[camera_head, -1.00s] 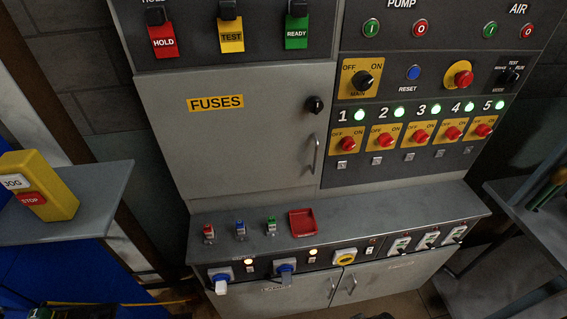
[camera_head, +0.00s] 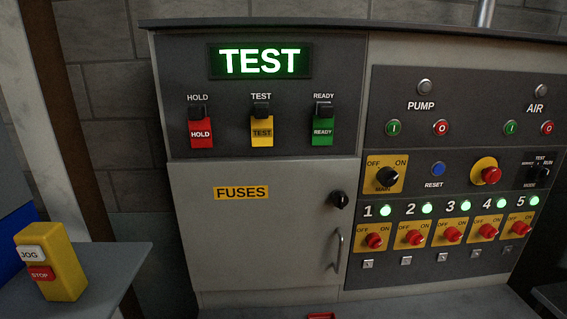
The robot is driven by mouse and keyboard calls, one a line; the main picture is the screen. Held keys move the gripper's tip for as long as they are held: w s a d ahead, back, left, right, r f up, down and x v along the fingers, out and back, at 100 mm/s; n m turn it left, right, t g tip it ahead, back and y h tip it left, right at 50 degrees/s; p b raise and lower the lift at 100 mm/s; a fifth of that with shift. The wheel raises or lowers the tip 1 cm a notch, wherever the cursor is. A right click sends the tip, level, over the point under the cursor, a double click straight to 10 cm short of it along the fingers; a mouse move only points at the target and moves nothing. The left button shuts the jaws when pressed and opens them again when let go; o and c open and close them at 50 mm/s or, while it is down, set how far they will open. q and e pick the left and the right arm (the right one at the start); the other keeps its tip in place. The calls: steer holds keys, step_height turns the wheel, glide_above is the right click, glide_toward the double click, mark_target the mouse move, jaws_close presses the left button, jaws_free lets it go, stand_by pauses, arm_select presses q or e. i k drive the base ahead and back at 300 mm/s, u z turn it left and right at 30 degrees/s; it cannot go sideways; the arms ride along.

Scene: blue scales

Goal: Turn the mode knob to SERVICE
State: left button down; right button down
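The mode knob (camera_head: 541,174) is a small black knob on a dark plate at the right of the control panel, above the "MODE" label. Small lettering around it includes TEST at the top, RUN at the right and SERVICE at the left. Its pointer is too small to read surely. The lit green display (camera_head: 260,62) at the top of the cabinet reads "TEST". Neither gripper shows in the head view, so nothing is seen touching the knob.
A red emergency button (camera_head: 491,175) on yellow is left of the mode knob, with a blue RESET button (camera_head: 438,168) and black MAIN knob (camera_head: 387,176) further left. Several red switches sit below. A yellow JOG/STOP box (camera_head: 62,265) stands on a side shelf at left.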

mark_target(537, 172)
steer(key=z, duration=1.35)
